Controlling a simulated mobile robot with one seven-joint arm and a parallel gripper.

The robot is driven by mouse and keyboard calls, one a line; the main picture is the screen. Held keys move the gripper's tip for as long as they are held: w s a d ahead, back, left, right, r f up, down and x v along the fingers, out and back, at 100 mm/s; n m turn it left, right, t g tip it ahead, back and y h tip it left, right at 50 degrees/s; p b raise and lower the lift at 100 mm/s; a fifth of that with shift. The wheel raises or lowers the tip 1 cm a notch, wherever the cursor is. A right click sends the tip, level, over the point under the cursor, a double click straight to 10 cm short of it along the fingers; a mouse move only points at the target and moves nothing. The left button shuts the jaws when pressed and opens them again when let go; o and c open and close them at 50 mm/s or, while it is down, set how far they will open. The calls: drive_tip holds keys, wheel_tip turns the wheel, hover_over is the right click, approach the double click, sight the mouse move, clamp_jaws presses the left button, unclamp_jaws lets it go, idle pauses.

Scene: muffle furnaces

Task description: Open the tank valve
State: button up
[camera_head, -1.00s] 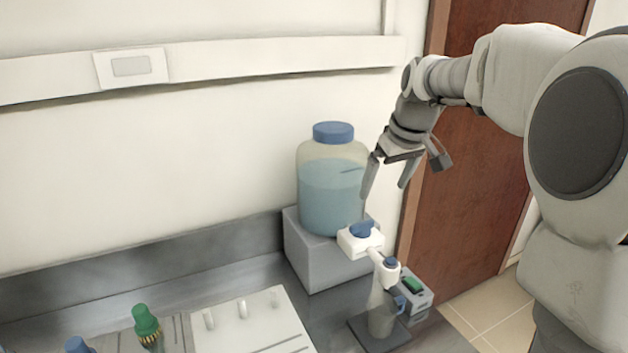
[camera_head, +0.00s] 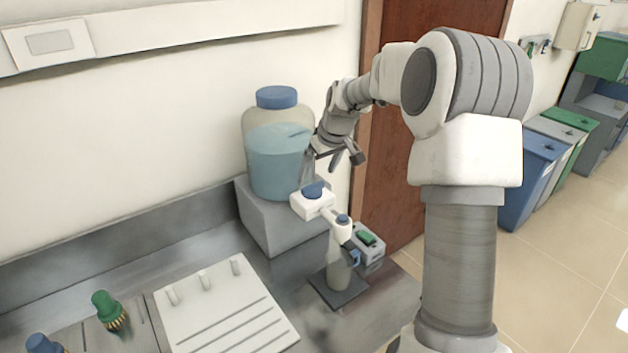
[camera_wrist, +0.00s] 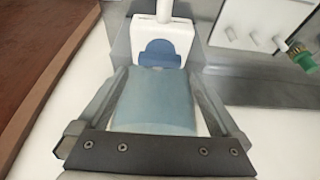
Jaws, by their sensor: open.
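The tank (camera_head: 278,160) is a translucent jar with blue liquid and a blue lid, standing on a grey block. A white valve body (camera_head: 324,208) with a blue knob (camera_head: 313,190) juts out at its front. My gripper (camera_head: 318,173) is open and empty, pointing down just above and behind the knob. In the wrist view, the knob (camera_wrist: 160,52) lies just beyond the fingertips (camera_wrist: 160,76), roughly centred between them. The tank's blue side (camera_wrist: 155,105) fills the space between the fingers. Contact with the knob cannot be told.
A flask on a dark stand (camera_head: 338,285) is below the spout, beside a small grey device with a green top (camera_head: 367,240). A white pegged board (camera_head: 215,305) and a green-capped item (camera_head: 107,308) lie left. A wall is behind, a brown door to the right.

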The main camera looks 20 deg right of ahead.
sight(313, 185)
drive_tip(key=x, duration=0.5)
drive_tip(key=c, duration=1.1)
